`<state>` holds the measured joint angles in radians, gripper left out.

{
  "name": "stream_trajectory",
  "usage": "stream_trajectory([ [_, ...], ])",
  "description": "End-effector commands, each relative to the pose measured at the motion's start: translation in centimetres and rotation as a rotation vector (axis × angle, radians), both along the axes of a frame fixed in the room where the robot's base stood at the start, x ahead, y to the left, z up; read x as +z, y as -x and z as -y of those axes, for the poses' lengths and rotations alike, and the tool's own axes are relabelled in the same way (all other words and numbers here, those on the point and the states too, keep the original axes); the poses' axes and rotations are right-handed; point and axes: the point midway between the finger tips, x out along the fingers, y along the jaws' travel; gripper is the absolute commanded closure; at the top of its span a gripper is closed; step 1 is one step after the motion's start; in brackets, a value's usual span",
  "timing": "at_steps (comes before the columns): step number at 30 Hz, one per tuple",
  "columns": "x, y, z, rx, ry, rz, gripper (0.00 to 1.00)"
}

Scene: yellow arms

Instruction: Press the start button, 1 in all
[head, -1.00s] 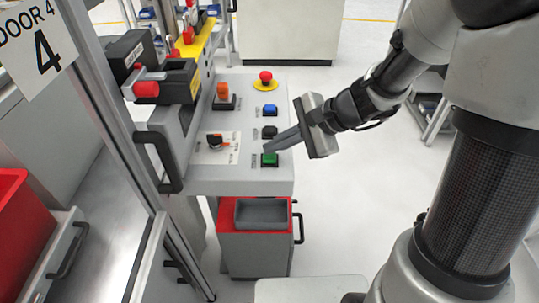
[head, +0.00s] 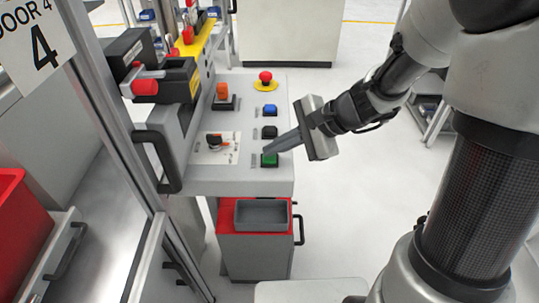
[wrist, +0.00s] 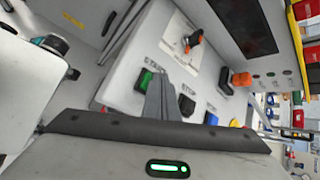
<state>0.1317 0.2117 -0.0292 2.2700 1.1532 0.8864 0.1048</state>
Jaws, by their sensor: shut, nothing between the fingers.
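The green button (head: 269,160) sits at the near right corner of the grey control panel (head: 210,178). It also shows in the wrist view (wrist: 143,80), just left of the fingers. My gripper (head: 266,151) is shut and empty. Its fingertips are at or just above the far edge of the green button in the head view; I cannot tell whether they touch it. A black button (head: 269,132) and a blue button (head: 270,110) lie in a row behind the green one.
A red emergency stop (head: 265,77) on a yellow disc, an orange switch (head: 223,91) and a rotary knob (head: 215,141) share the panel. A door frame with a black handle (head: 158,160) stands to the left. A red-topped cabinet (head: 254,245) is below.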

Motion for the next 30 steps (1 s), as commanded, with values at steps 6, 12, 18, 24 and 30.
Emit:
stream_trajectory([
  [6,0.3,0.0,0.0,0.000,0.001,0.000,1.00],
  [12,1.4,0.0,0.0,0.000,0.001,0.001,1.00],
  [18,1.7,0.0,0.0,0.000,0.000,0.000,1.00],
  [24,1.7,0.0,0.0,0.000,0.000,0.000,1.00],
  [30,2.9,0.0,0.0,0.000,0.000,0.000,1.00],
])
